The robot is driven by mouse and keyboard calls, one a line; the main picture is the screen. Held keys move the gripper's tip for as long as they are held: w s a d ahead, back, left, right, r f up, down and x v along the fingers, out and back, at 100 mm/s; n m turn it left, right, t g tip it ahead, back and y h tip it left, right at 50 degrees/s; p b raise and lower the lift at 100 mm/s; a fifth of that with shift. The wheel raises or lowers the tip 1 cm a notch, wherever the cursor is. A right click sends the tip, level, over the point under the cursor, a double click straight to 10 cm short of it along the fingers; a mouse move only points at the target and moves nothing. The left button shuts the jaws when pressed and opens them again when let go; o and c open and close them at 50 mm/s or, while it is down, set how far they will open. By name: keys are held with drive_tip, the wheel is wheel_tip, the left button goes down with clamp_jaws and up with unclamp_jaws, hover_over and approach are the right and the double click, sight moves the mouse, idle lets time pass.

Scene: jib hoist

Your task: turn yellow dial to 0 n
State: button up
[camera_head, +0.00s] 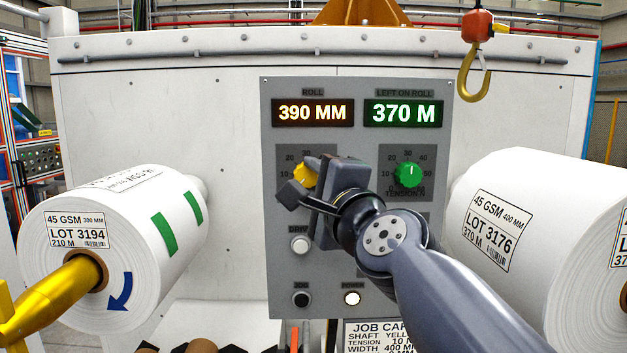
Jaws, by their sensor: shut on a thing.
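The yellow dial (303,175) is on the grey control panel (355,260), at the upper left of its knob row. My gripper (297,184) is at the dial and shut on it, covering most of it. Only a bit of yellow shows, with scale marks 10, 20 and 30 visible around it. The dial's pointer is hidden, so its setting cannot be read. My arm reaches in from the lower right.
A green dial (409,174) sits just right of my gripper. Below are a white button (300,245), a black button (301,299) and a lit power button (351,298). A hook (470,80) hangs upper right.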

drive_tip(key=o, duration=1)
drive_tip(key=v, duration=1)
drive_tip(key=shift+s+d, duration=0.15)
drive_tip(key=shift+s, duration=0.25)
drive_tip(key=shift+w, duration=0.1)
drive_tip(key=x, duration=1.1)
drive_tip(key=shift+s, duration=0.2)
